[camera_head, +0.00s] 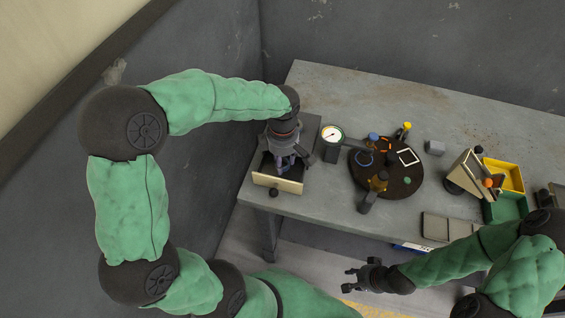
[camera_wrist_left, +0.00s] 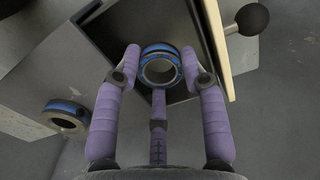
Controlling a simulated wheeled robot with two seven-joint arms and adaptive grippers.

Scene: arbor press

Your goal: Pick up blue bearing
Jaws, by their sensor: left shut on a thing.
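A blue bearing (camera_wrist_left: 162,48), a blue-rimmed metal ring, sits between the purple fingers of my left gripper (camera_wrist_left: 160,75) in the left wrist view. The fingers are shut on it, over the dark inside of an open drawer. In the head view, my left gripper (camera_head: 286,160) is above this drawer (camera_head: 277,183) at the table's left end and hides the bearing. A second blue-rimmed ring (camera_wrist_left: 68,113) lies apart from the fingers at the lower left of the wrist view. My right gripper (camera_head: 363,275) is open and empty in front of the table.
The drawer front has a dark knob (camera_wrist_left: 252,18). A dial gauge (camera_head: 331,134) stands right of the drawer. A dark round plate (camera_head: 408,187) carries several small parts. A yellow bin (camera_head: 509,176) and a green bin (camera_head: 503,209) stand at the right. The table (camera_head: 340,88) is clear at the back.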

